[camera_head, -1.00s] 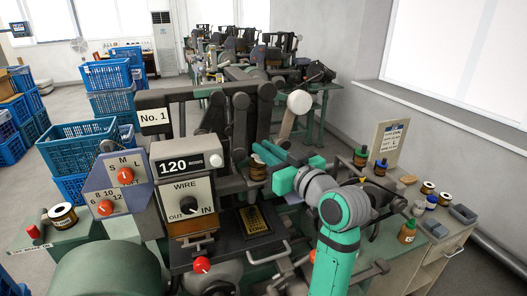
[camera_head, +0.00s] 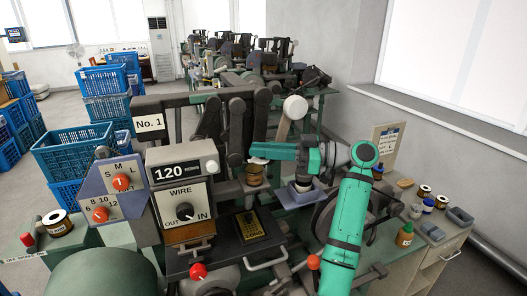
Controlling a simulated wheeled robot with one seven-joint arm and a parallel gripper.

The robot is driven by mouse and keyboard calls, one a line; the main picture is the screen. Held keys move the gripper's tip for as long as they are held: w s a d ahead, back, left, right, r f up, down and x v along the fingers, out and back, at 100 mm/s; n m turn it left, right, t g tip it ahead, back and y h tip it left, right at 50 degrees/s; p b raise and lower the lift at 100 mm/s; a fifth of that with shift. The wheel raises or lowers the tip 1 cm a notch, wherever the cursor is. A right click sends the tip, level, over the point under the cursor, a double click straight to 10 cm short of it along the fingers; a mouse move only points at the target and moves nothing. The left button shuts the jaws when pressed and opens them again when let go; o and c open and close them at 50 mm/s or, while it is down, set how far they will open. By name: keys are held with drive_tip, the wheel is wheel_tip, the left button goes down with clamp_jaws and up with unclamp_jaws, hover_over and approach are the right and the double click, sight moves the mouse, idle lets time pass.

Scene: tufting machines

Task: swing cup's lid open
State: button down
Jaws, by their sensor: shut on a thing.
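The cup (camera_head: 254,180) is a small brown, amber-looking vessel on the machine, just right of the display box. My gripper (camera_head: 257,154) reaches in from the right, with its green fingers close together at the top of the cup. It is shut on what appears to be the cup's lid. The fingers hide the lid, so how far it is tilted cannot be told.
A purple-grey tray (camera_head: 301,197) with a small round item sits beneath my wrist. The display box (camera_head: 183,171) is left of the cup. Dark machine arms (camera_head: 236,125) rise behind it. A side bench (camera_head: 408,252) at right holds bottles and spools.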

drive_tip(key=shift+w+a+f+n+g, duration=0.1)
drive_tip(key=shift+a+n+g, duration=0.1)
drive_tip(key=shift+n+g, duration=0.45)
drive_tip(key=shift+g, duration=0.25)
drive_tip(key=c, duration=1.7)
unclamp_jaws()
drive_tip(key=shift+c, duration=0.2)
drive_tip(key=shift+d, duration=0.15)
drive_tip(key=shift+m+t, duration=0.35)
drive_tip(key=shift+t, duration=0.15)
